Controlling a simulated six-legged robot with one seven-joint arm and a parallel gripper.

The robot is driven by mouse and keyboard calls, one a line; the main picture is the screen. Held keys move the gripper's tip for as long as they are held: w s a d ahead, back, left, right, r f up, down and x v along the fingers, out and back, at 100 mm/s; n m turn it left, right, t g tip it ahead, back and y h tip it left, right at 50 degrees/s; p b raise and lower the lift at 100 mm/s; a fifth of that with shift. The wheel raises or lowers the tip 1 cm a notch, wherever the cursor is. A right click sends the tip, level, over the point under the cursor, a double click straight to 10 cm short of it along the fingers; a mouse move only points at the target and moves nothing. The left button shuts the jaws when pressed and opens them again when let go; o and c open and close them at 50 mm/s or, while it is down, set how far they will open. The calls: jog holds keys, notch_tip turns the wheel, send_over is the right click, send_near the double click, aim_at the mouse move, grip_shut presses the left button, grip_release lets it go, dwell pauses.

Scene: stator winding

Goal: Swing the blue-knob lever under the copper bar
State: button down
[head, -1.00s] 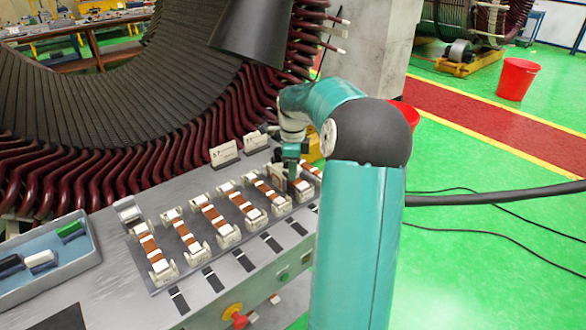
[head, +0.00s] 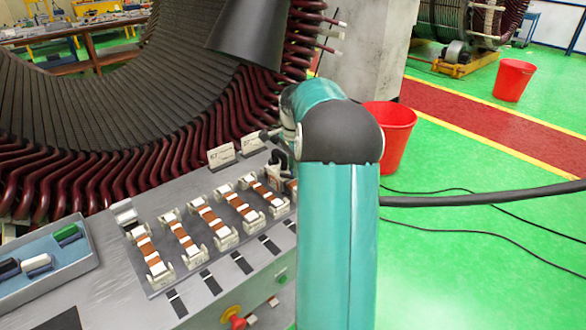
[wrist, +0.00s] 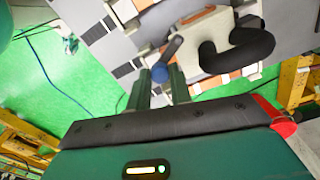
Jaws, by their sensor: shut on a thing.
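In the wrist view, the lever's blue knob (wrist: 160,73) sits between the two fingertips of my gripper (wrist: 160,82), which is shut on it. The short dark lever (wrist: 173,48) runs from the knob up and right toward the fixture. Copper-coloured pieces in white holders lie beyond it, one copper bar (wrist: 143,4) at the top edge. A thick black curved piece (wrist: 240,50) covers part of the fixture at right. In the head view, my arm hides the lever, the knob and most of my gripper.
A row of copper bars (head: 209,216) in white holders lies on the grey bench (head: 115,300). A blue tray (head: 83,265) stands at left. The stator with dark red coils (head: 110,165) rises behind. A red bucket (head: 392,140) stands on the green floor.

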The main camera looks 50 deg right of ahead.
jog(key=n, duration=0.1)
jog(key=d+n, duration=0.1)
jog(key=n, duration=0.1)
jog(key=shift+w+n, duration=0.3)
jog(key=shift+w, duration=0.05)
jog(key=shift+w+d+n, duration=0.2)
jog(key=shift+w+n, duration=0.05)
jog(key=shift+n, duration=0.6)
jog(key=shift+w+d+n, duration=0.15)
jog(key=shift+w+n, duration=0.05)
jog(key=shift+n, duration=0.65)
jog(key=c, duration=1.3)
grip_release()
jog(key=shift+o, duration=0.2)
notch_tip(320, 180, up, 14)
